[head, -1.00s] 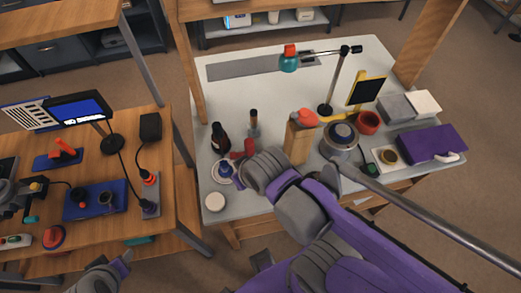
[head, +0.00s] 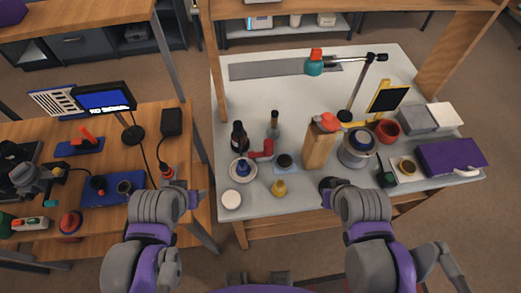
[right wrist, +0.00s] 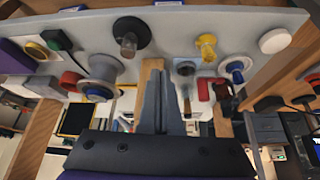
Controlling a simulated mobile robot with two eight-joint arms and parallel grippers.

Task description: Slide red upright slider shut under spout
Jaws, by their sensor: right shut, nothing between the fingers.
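In the head view a red upright part (head: 267,150) with a side arm stands beside a white-rimmed dish with a blue knob (head: 243,168). A tan wooden block (head: 318,150) with an orange-red top (head: 325,121) stands to its right. I cannot tell for sure which is the slider or where its spout is. In the right wrist view, seen upside down, the red part (right wrist: 205,88) is right of the fingers. My right gripper (right wrist: 163,75) is shut and empty; the wooden block is partly behind its fingers. My left gripper (head: 190,192) is by the left bench, its jaws unclear.
A dark bottle (head: 238,136) stands behind the dish. A metal pot (head: 357,150) and purple box (head: 451,157) are right.

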